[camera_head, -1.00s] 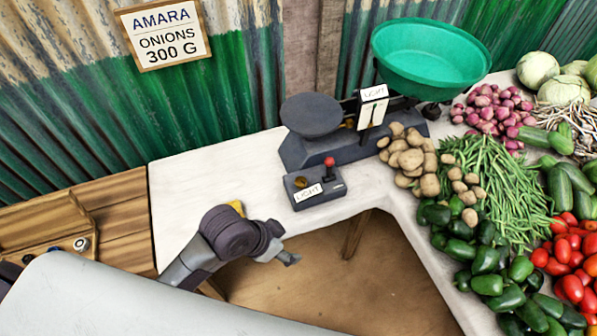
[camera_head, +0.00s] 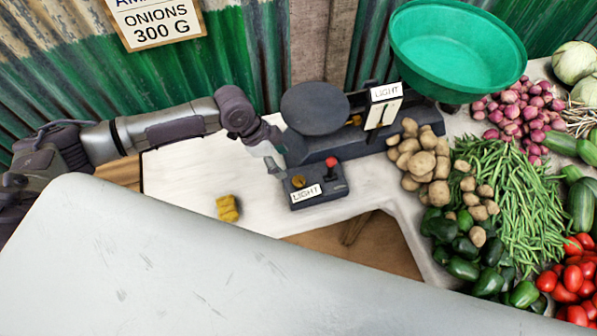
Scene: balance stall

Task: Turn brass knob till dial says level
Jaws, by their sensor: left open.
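A small dark box (camera_head: 325,194) on the white counter carries a round brass knob (camera_head: 298,181) at its left and a red-topped lever (camera_head: 331,162) at its right. A label on its front reads "LIGHT". The dark balance scale (camera_head: 365,145) stands behind it, with a dark round pan (camera_head: 315,108) and a large green bowl (camera_head: 458,50). A sign on the scale also reads "LIGHT". My left gripper (camera_head: 274,166) is open and empty, just left of and behind the brass knob. It appears apart from the knob. My right gripper is not in view.
A yellow block-like object (camera_head: 228,208) lies on the counter left of the box. Potatoes (camera_head: 425,165) and green beans (camera_head: 510,190) crowd the right. A wall sign (camera_head: 155,22) reads "ONIONS 300 G". Bare counter (camera_head: 185,172) lies at the left.

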